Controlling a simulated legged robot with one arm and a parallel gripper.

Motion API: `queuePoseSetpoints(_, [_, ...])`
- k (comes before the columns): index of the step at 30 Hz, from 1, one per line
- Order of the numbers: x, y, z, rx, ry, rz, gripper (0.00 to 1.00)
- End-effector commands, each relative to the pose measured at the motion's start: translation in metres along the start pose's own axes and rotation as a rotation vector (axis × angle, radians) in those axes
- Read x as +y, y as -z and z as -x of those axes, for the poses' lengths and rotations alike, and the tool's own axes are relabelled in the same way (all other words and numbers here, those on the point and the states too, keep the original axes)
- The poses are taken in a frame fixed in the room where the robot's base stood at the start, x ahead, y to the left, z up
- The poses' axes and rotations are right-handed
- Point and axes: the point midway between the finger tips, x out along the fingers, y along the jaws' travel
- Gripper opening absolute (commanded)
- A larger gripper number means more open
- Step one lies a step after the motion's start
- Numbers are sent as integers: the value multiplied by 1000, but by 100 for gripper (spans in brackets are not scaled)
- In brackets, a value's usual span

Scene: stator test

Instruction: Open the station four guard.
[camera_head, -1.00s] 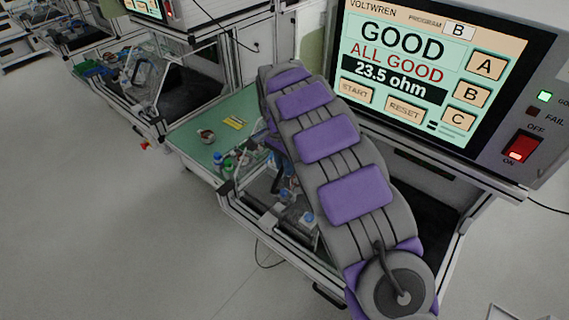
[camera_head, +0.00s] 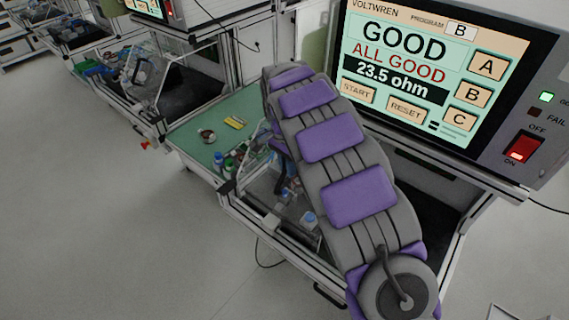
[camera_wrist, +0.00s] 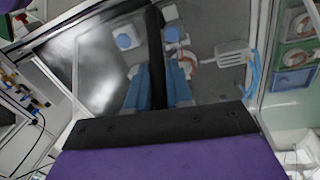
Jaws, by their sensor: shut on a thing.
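The guard (camera_head: 262,182) of the station under my arm is a clear panel, partly hidden by my arm. In the wrist view, my gripper (camera_wrist: 158,95) has its blue fingers on either side of a long black bar (camera_wrist: 156,45), which looks like the guard's handle, and is shut on it. Clear panel, blue-topped parts (camera_wrist: 124,38) and a grey fixture (camera_wrist: 230,55) show around the fingers. In the head view the gripper is mostly hidden behind my purple-and-grey arm. How far the guard stands open is hard to tell.
The tester screen (camera_head: 405,65) stands close at the right and reads GOOD. A green bench mat (camera_head: 220,125) holds a small bowl (camera_head: 207,136), a yellow item and bottles (camera_head: 218,160). A neighbouring station with a clear guard (camera_head: 150,75) is at the back left. The floor at left is clear.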

Motion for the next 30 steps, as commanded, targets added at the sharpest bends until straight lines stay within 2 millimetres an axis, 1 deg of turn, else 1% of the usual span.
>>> queuePoseSetpoints(5, [28, 5, -2, 0, -1, -5, 0])
queuePoseSetpoints(17, [114, 18, -13, -2, -1, -6, 0])
queuePoseSetpoints(23, [169, 26, -20, -4, -3, -7, 0])
queuePoseSetpoints(30, [240, 37, -29, -2, -1, -8, 0])
